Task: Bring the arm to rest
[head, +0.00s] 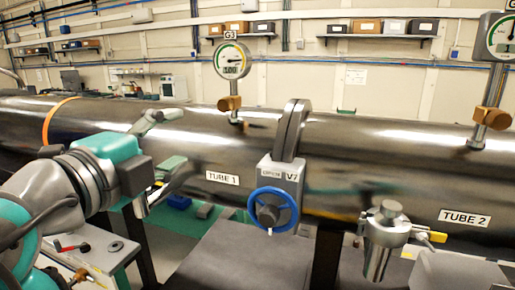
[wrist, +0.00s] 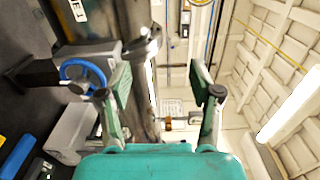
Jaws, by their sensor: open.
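My arm reaches in from the left of the head view, in front of the long dark tube. My gripper (head: 176,148) is open and empty, its two fingers spread one above the other beside the part labelled TUBE 1 (head: 222,178). In the wrist view my gripper (wrist: 160,88) also shows open, with nothing held between the green-padded fingers. Whether a finger touches the tube I cannot tell.
Valve V7 with a blue handwheel (head: 273,209) is right of my gripper; the handwheel also shows in the wrist view (wrist: 82,76). Gauge G3 (head: 232,60) rises from the tube. A metal fitting (head: 383,240) hangs before TUBE 2 (head: 464,218). A grey surface (head: 235,258) lies below.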

